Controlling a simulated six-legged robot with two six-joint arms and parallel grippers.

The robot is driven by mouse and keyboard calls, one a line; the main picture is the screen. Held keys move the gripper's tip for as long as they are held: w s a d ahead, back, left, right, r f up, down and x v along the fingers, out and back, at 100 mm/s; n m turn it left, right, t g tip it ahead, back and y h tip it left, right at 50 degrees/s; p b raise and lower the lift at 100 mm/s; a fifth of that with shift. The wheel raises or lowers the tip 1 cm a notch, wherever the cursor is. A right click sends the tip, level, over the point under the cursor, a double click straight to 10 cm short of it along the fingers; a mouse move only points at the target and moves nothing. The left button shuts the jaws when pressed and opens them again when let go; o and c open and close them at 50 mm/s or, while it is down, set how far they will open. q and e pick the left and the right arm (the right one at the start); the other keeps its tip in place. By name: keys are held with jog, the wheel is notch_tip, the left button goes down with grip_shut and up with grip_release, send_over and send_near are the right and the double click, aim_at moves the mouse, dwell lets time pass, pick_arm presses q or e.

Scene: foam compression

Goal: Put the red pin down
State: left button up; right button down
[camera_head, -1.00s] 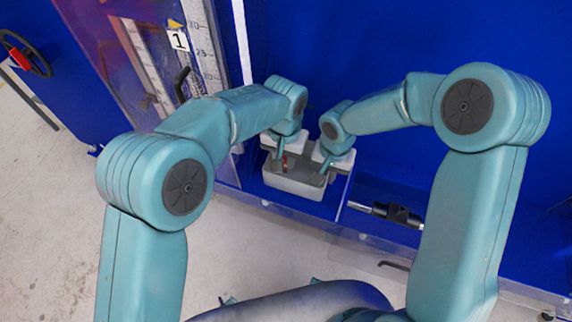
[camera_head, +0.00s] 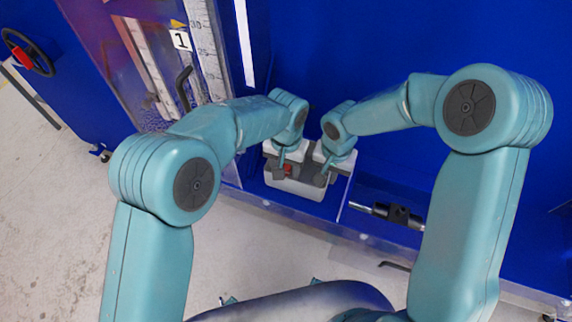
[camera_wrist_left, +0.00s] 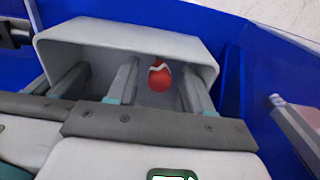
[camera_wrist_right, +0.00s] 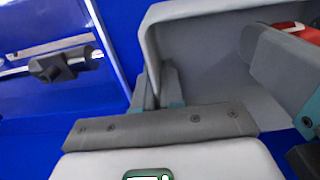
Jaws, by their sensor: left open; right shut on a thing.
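The red pin (camera_head: 288,169) shows as a small red piece in the grey bin (camera_head: 294,187). In the left wrist view the pin (camera_wrist_left: 160,75) has a pale band and sits against the bin's inside (camera_wrist_left: 100,45). My left gripper (camera_wrist_left: 160,90) is open, with its fingers spaced either side of the pin. My right gripper (camera_wrist_right: 160,90) is shut on the bin's side wall (camera_wrist_right: 152,45). In the right wrist view the pin (camera_wrist_right: 287,26) is partly hidden behind a left-gripper finger. I cannot tell exactly what the pin's underside touches.
The bin stands in a blue bay with a clear panel edge in front. A metal rod with a black clamp (camera_head: 397,214) lies right of it. A ruler panel (camera_head: 205,50) and a black handle (camera_head: 184,88) are at the left.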

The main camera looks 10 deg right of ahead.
aim_at(286, 166)
pick_arm(q)
notch_tip(286, 166, up, 12)
dwell(0.4)
pick_arm(e)
jog(key=c, duration=1.2)
grip_release()
jog(key=shift+o, duration=0.2)
jog(key=shift+r, duration=0.1)
